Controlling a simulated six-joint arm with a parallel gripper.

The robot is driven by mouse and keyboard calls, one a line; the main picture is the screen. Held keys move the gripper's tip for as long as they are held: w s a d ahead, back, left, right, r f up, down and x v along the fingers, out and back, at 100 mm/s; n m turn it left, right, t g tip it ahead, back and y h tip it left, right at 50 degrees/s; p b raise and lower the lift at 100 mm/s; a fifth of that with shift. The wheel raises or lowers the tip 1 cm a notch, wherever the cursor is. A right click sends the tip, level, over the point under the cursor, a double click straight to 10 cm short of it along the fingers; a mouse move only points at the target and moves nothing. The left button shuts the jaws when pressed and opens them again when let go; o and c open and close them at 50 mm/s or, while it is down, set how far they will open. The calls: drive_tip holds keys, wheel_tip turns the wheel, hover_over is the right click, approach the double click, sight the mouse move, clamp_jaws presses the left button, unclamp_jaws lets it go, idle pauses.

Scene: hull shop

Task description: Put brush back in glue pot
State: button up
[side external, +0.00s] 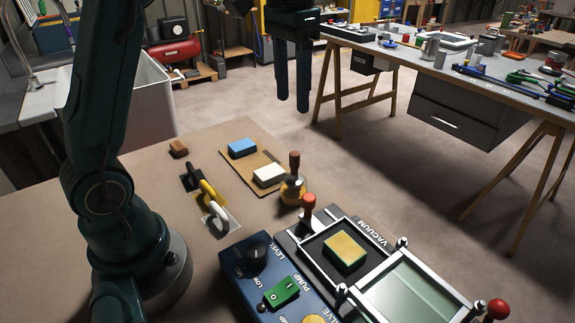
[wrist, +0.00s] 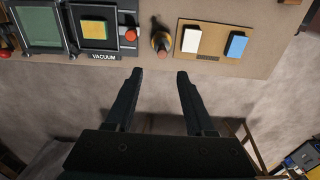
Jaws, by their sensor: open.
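My gripper (side external: 292,98) is open and empty, pointing down, high beyond the far edge of the brown bench. In the wrist view its two fingers (wrist: 158,74) are apart with only floor between them. A small amber pot (side external: 292,190) stands on the bench beside the tan board, and it also shows in the wrist view (wrist: 160,38), beyond the fingertips. A dark brown knobbed handle (side external: 294,160) rises upright from it, which looks like the brush. I cannot tell how deep it sits. No separate loose brush is clear to me.
A tan board (side external: 262,163) holds a blue block (side external: 242,148) and a white block (side external: 269,175). Trowel-like tools (side external: 207,194) lie left of the pot. A vacuum unit with a red-knobbed lever (side external: 308,202) stands close right of it. A cluttered table (side external: 440,65) stands behind, across open floor.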

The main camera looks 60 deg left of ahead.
drive_tip(key=s+d+f+t, duration=0.2)
drive_tip(key=s+f, duration=0.1)
drive_tip(key=s, duration=0.4)
drive_tip(key=s+d+f+t, duration=0.3)
drive_tip(key=s, duration=0.3)
drive_tip(key=shift+s, duration=0.35)
